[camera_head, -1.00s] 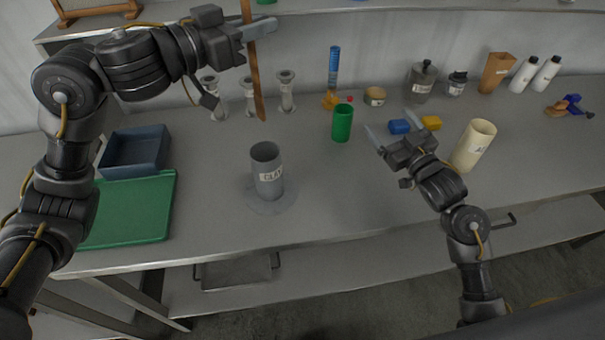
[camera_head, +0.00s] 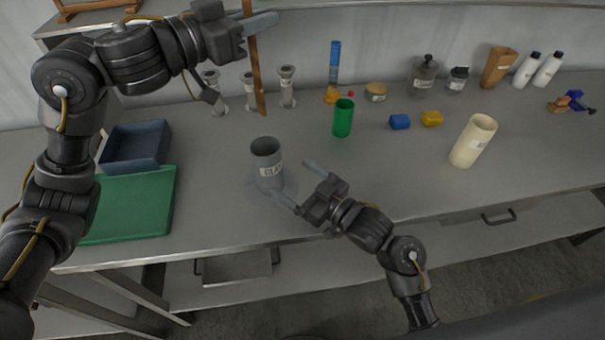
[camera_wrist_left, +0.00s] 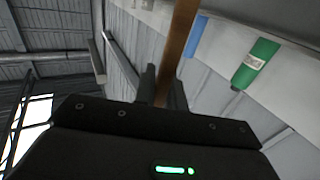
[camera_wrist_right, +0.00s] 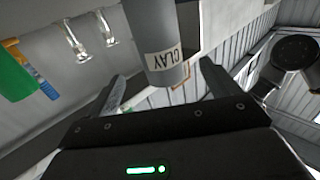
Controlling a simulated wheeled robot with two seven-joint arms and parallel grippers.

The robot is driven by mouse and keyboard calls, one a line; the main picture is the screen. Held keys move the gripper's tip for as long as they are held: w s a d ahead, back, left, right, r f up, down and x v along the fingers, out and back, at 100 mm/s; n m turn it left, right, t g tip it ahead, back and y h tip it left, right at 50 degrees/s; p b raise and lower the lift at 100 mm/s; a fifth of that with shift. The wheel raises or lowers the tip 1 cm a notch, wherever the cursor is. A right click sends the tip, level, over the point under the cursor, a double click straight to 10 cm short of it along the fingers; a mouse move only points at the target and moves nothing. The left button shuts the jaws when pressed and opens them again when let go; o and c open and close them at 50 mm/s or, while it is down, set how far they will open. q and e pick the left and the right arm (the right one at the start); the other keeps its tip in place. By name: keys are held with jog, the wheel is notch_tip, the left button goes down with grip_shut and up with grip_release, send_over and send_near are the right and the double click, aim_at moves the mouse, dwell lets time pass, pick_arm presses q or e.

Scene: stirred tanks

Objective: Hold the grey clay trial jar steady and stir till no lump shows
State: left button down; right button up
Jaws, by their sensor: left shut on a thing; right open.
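The grey clay jar (camera_head: 268,175) stands upright on the table, on a greyish round patch, with a CLAY label. Its contents are too dark to make out. My right gripper (camera_head: 294,182) is open just right of the jar, fingers pointing at it. In the right wrist view the jar (camera_wrist_right: 160,35) shows between the two spread fingers, with no clear contact. My left gripper (camera_head: 252,24) is shut on a brown wooden stirring stick (camera_head: 256,75) high at the back left. The stick hangs near upright, clear of the jar, and also shows in the left wrist view (camera_wrist_left: 180,45).
A green cup (camera_head: 343,120) stands behind and right of the jar, and a cream container (camera_head: 472,143) farther right. Blue (camera_head: 400,122) and yellow (camera_head: 432,118) blocks lie between. A blue tray (camera_head: 137,148) and green board (camera_head: 130,205) are left. Glass cylinders (camera_head: 287,90) stand behind.

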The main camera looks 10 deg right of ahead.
aim_at(258, 155)
jog(key=x, duration=1)
jog(key=shift+w+a, duration=0.15)
jog(key=shift+w, duration=0.05)
pick_arm(q)
jog(key=shift+a, duration=0.1)
pick_arm(e)
jog(key=c, duration=1.1)
pick_arm(q)
jog(key=shift+a+f, duration=0.1)
jog(key=shift+f, duration=2.55)
